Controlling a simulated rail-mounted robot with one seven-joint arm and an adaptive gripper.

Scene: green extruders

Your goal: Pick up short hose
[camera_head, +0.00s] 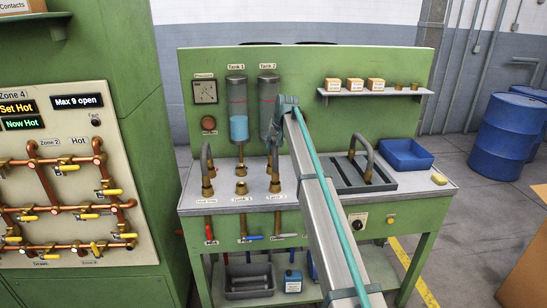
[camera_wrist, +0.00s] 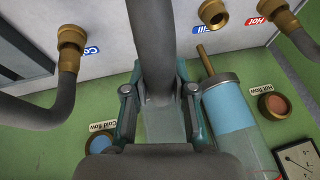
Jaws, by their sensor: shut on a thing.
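In the wrist view my gripper (camera_wrist: 160,97) is shut around a thick grey hose (camera_wrist: 153,40), which passes between its two fingers and runs off the top edge. The ends of this hose are not visible there. In the head view my gripper (camera_head: 275,140) is small and partly hidden by my arm, in front of the tanks. Another grey hose (camera_wrist: 68,85) stands at the brass cold fitting (camera_wrist: 71,40), left in the wrist view. A further hose (camera_head: 205,165) is at the left fitting, and an arched hose (camera_head: 369,150) stands on the dark tray at right. I cannot tell their lengths surely.
The brass fill fitting (camera_wrist: 213,12) is open and bare. A tank (camera_wrist: 230,110) with blue liquid stands close to the right finger. A shelf (camera_head: 375,92) carries small boxes.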

